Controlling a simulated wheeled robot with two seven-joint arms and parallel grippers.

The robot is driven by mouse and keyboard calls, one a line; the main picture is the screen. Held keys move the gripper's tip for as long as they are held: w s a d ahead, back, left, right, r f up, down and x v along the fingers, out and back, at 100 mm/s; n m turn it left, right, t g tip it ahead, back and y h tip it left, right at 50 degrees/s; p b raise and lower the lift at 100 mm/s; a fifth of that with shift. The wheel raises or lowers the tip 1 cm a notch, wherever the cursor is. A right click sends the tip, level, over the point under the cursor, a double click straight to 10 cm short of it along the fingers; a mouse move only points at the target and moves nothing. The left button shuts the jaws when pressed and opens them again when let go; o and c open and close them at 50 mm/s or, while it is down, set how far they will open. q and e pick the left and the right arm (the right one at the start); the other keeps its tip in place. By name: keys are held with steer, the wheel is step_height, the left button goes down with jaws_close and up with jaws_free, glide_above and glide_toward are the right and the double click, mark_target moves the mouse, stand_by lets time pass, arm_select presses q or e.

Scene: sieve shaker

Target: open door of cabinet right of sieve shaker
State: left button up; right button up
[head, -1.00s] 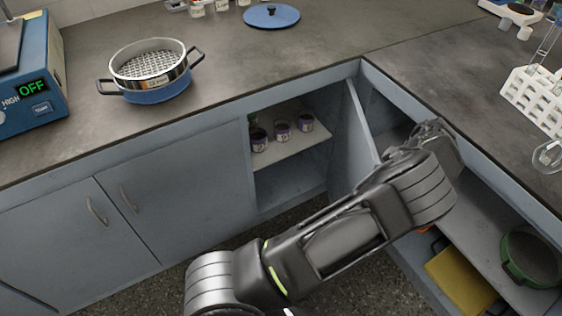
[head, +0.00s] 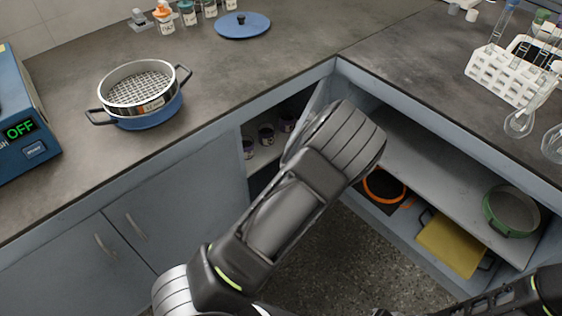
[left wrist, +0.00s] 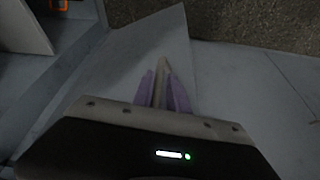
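The blue sieve shaker (head: 20,125) stands on the counter at the left and reads OFF. In the head view the grey cabinet door (head: 316,100) stands open at the corner, swung away from a cabinet holding small jars; my left arm covers most of it. My left gripper is hidden behind that arm there. In the left wrist view my left gripper (left wrist: 163,90) has its purple fingers close together around a thin beige bar, apparently the handle (left wrist: 163,72), against the grey door panel (left wrist: 150,40). My right arm shows at the lower right of the head view, its gripper out of frame.
A sieve pan (head: 140,100) and a blue lid (head: 243,25) sit on the counter. A white tube rack (head: 505,75) stands at the right. Open shelves below hold a green-rimmed sieve (head: 512,210), a yellow item (head: 452,245) and an orange-rimmed pan (head: 385,186). The floor (head: 350,265) is clear.

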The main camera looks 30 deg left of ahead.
arm_select(q)
steer(key=shift+m+t, duration=0.4)
steer(key=shift+m, duration=0.5)
steer(key=shift+s+a, duration=0.15)
steer(key=shift+a, duration=0.75)
steer(key=shift+s+a, duration=0.2)
steer(key=shift+a, duration=0.7)
steer(key=shift+s+a, duration=0.15)
steer(key=shift+a, duration=0.75)
steer(key=shift+c, duration=0.3)
